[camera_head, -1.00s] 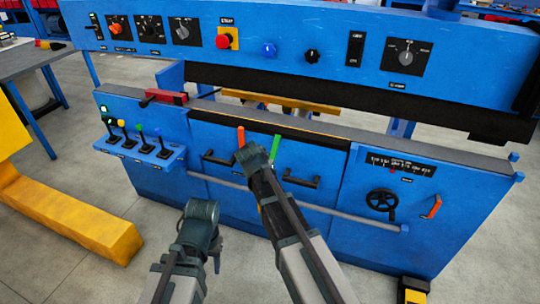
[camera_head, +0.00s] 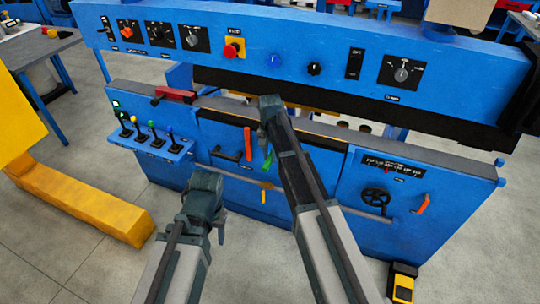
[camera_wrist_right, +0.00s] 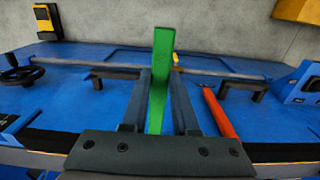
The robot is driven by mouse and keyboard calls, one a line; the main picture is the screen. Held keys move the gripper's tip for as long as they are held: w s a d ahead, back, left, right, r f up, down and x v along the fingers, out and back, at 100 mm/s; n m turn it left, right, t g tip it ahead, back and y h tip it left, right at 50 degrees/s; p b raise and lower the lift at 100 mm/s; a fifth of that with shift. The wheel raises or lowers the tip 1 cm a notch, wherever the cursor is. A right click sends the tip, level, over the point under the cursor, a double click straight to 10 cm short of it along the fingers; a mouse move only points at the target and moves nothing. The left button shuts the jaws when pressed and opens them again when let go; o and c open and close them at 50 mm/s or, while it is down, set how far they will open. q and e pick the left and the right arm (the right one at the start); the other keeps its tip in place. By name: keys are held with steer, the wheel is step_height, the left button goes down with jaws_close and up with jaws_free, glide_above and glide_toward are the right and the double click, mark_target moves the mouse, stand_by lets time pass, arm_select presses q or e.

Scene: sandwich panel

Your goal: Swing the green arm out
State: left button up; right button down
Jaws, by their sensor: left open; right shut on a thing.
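The green arm (camera_head: 267,160) is a flat bar on the front of the lower blue panel. In the head view its end shows just below my right gripper (camera_head: 266,134). In the right wrist view the green arm (camera_wrist_right: 161,75) runs between the two fingers, which are shut on it; its end sticks out past them. The base of the arm is hidden by the gripper. My left gripper (camera_head: 214,218) hangs in front of the panel at lower left, open and empty, touching nothing.
An orange-red handle (camera_head: 247,143) is close to the left of the green arm. Black bar handles (camera_head: 226,156), a grey rail (camera_head: 342,209) and a handwheel (camera_head: 375,200) are on the panel. A yellow beam (camera_head: 85,208) lies left.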

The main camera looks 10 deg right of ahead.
mark_target(271, 157)
steer(key=shift+w+d+r, duration=0.1)
steer(key=shift+r, duration=0.05)
stand_by(0.3)
steer(key=c, duration=0.7)
jaws_free()
step_height(271, 157, up, 14)
steer(key=p, duration=1.4)
